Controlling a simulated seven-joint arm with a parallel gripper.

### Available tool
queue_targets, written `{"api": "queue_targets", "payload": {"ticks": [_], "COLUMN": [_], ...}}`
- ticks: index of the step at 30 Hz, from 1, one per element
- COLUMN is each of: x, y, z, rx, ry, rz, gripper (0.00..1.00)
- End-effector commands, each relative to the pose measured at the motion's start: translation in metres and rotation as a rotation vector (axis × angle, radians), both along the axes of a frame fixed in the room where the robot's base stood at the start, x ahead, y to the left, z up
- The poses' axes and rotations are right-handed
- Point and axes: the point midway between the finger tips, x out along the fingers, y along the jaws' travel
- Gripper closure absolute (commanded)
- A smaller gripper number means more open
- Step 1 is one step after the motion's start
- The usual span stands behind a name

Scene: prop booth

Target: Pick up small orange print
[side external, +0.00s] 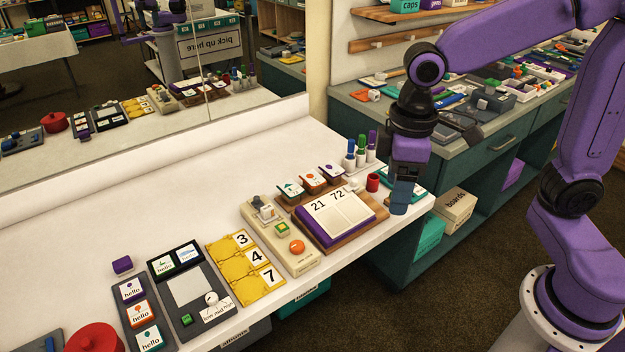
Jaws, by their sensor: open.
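Two things with orange prints are in view, and I cannot tell which is the small orange print. One is a small brown-edged block with an orange mark on its white face (313,179), in a wooden rack between a green-marked block (291,189) and a purple-marked one (332,173). The other is a larger "hello" card with an orange mark (139,313) at the front left, between purple and teal ones. My gripper (401,204) points down above the table's right end, right of the rack and apart from it. It is open, with nothing visible in it.
An open calendar book (340,212) lies before the rack. Several capped markers (361,150) and a red cup (373,182) stand right of it. A beige button panel (279,238) and yellow number cards (246,266) lie left. The table's back left is clear. A mirror repeats the scene.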

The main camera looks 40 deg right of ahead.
Motion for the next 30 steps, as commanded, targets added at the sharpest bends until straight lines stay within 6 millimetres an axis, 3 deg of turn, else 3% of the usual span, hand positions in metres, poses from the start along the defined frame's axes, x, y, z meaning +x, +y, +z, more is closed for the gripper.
{"api": "queue_targets", "payload": {"ticks": [1,6,14,24,30], "x": [0.021,0.085,0.181,0.288,0.330], "y": [0.007,0.019,0.016,-0.027,-0.065], "z": [0.000,0.001,-0.007,-0.034,-0.055], "rx": [-0.002,-0.004,-0.008,-0.011,-0.011], "ry": [0.001,0.005,0.010,0.016,0.019], "rz": [-0.040,-0.166,-0.357,-0.609,-0.741], "gripper": [0.30,0.30,0.30,0.30,0.30]}}
